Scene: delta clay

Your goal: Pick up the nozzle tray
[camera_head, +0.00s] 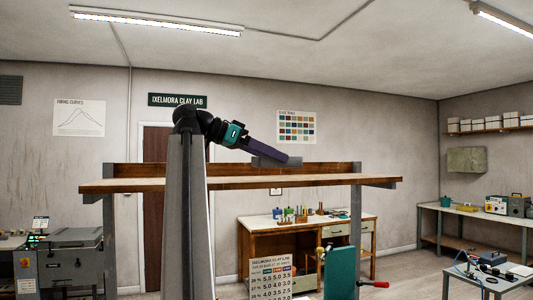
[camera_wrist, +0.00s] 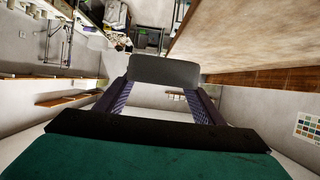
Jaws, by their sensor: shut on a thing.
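The nozzle tray appears to be the plain grey block (camera_head: 262,163) at the end of my arm in the head view. In the wrist view its grey, rounded-corner face (camera_wrist: 165,72) spans the gap between the purple fingers. My gripper (camera_head: 290,160) is shut on it, reaching right and slightly down. The tray shows in front of the top edge of the high wooden shelf's backboard, above the shelf board (camera_head: 225,183). I cannot tell from the head view how far it is from the shelf. Its contents are not visible.
The long high shelf has grey posts and looks bare. Below it stands a wooden workbench (camera_head: 270,240) with bottles and small tools. A grey machine (camera_head: 70,262) is at lower left, a side table (camera_head: 490,275) at lower right. A bench (camera_head: 470,212) lines the right wall.

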